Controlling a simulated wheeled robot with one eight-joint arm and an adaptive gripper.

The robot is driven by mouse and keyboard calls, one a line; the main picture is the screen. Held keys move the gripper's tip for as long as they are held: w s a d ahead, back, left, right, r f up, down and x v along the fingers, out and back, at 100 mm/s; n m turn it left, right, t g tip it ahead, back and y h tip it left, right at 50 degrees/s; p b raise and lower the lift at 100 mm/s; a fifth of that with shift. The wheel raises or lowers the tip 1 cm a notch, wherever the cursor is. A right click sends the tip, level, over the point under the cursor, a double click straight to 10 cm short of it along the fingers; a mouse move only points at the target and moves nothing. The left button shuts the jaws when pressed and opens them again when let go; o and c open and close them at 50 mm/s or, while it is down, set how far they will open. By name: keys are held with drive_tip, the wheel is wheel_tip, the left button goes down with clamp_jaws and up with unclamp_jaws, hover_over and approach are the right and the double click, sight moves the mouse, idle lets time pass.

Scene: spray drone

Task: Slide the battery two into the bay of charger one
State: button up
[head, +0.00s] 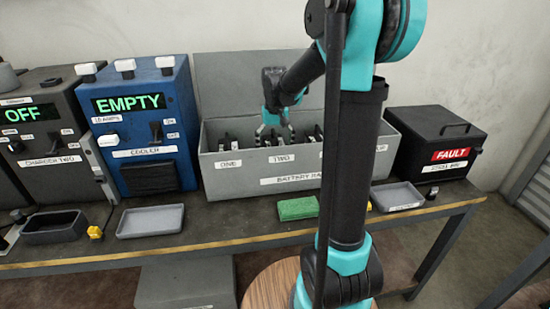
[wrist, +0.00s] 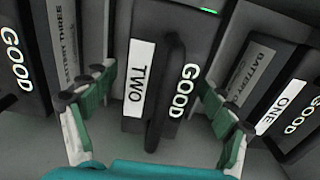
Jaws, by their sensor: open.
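Battery two (wrist: 136,90) is a dark block with a white "TWO" label, a black handle and the word "GOOD". It stands in the grey battery rack (head: 245,182), which shows in the head view. My gripper (wrist: 156,80) is open above battery two, with one finger on each side of its handle and no clear contact. In the head view my gripper (head: 277,118) reaches down into the rack, and the batteries are partly hidden there by the rack's front wall. I cannot see charger one in either view.
Battery three (wrist: 70,40) and battery one (wrist: 262,75) stand close on either side. Left of the rack are the blue cooler (head: 150,125) and charger two (head: 50,145). Grey trays (head: 150,221), a green sponge (head: 298,208) and a black fault box (head: 435,145) share the bench.

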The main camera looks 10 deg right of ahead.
drive_tip(key=c, duration=1.9)
clamp_jaws()
drive_tip(key=shift+r, duration=0.15)
